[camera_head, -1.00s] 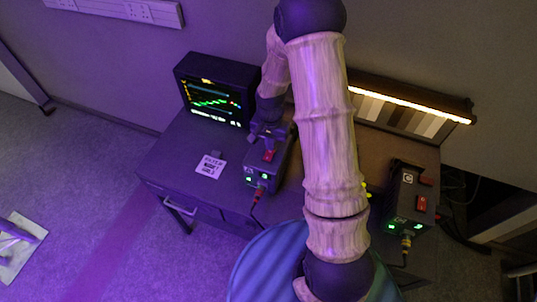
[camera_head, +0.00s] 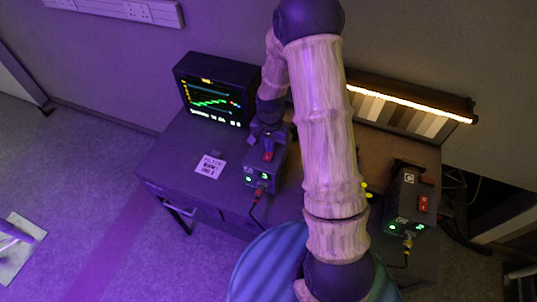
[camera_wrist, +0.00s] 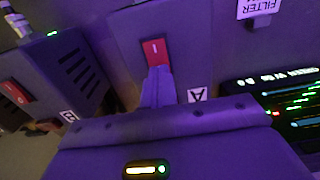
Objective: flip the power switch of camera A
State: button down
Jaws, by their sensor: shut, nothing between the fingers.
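Camera A (camera_head: 252,170) is a dark box on the desk, left of my arm in the head view. Its red rocker switch (camera_head: 267,156) is on the top face, and two green lights glow on its front. In the wrist view the red switch (camera_wrist: 153,50) shows a white bar mark, and a white "A" label (camera_wrist: 197,95) is on the box. My gripper (camera_wrist: 158,72) is shut and empty. Its fingertips are right at the near edge of the switch; I cannot tell whether they touch it. In the head view my gripper (camera_head: 267,143) is just behind the switch.
Another box (camera_head: 407,195) with a red switch (camera_head: 424,203) stands at the desk's right. A monitor (camera_head: 215,92) stands behind left. A paper note (camera_head: 210,166) lies on the desk (camera_head: 180,170). A lit striped chart (camera_head: 405,108) is at the back. A cable leaves camera A's front.

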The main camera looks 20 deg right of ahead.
jog(key=shift+f, duration=0.2)
jog(key=shift+r, duration=0.15)
jog(key=shift+r+p, duration=2.45)
jog(key=shift+r, duration=0.9)
jog(key=s+r+n+t+b, duration=0.1)
jog(key=s+r+n+b, duration=0.1)
jog(key=s+r, duration=0.3)
jog(key=s+r+n+t+b, duration=0.1)
jog(key=s+r+n+b, duration=0.2)
jog(key=s, duration=0.6)
jog(key=shift+s+r+n+t, duration=0.25)
jog(key=shift+r+n+t, duration=0.05)
jog(key=shift+r+n, duration=0.75)
